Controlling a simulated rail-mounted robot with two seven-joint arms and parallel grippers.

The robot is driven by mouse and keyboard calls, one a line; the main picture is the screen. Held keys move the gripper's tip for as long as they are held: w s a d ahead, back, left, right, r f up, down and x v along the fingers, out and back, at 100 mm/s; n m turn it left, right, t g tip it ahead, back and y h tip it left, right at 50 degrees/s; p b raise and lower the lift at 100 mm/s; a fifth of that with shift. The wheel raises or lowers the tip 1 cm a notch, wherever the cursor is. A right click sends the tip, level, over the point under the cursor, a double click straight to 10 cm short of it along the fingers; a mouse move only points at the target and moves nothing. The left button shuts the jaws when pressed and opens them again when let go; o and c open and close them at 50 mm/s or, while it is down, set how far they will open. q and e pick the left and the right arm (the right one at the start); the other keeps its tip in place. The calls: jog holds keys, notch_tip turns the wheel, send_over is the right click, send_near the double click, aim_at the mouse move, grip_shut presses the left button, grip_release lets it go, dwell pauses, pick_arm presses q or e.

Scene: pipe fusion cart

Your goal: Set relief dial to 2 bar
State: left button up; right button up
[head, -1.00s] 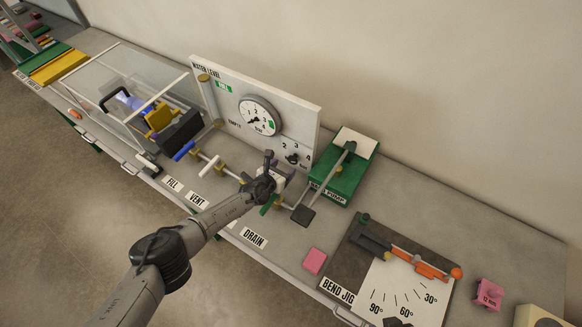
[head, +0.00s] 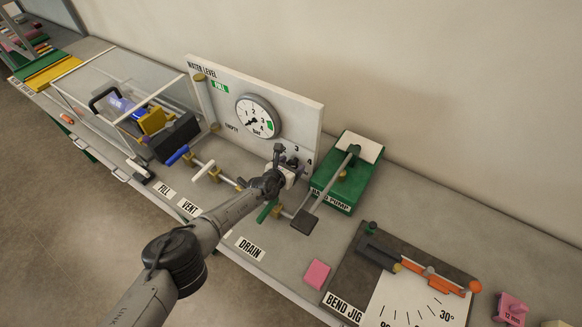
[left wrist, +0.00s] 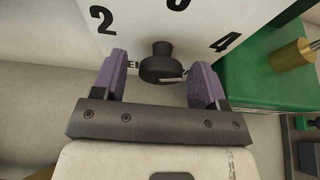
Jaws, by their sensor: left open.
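The relief dial (left wrist: 162,66) is a dark round knob on the white panel (left wrist: 62,10). In the left wrist view the numbers 2, 3 (cut off) and 4 stand around it. A thin light mark shows on the knob's lower right. My left gripper (left wrist: 158,70) is open, with one purple finger on each side of the knob. Gaps show between knob and fingers. In the head view my left gripper (head: 286,161) is at the panel's lower right and hides most of the dial. My right gripper is out of view.
A pressure gauge (head: 258,116) sits on the panel, left of the dial. A green hand pump (head: 345,186) stands close on the right. Small valves (head: 205,171) are on the left. A bend jig (head: 350,270) lies at the front right.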

pick_arm(q)
jog(key=c, duration=0.9)
jog(key=shift+f+n+h+b, duration=0.15)
jog(key=shift+n+h+b, duration=0.15)
jog(key=shift+b, duration=0.3)
jog(key=shift+n+g+h+b, duration=0.5)
jog(key=shift+n+h+b, duration=0.8)
jog(key=shift+n+b, duration=1.05)
jog(key=shift+m+b, duration=0.25)
jog(key=shift+b, duration=0.1)
jog(key=o, duration=0.9)
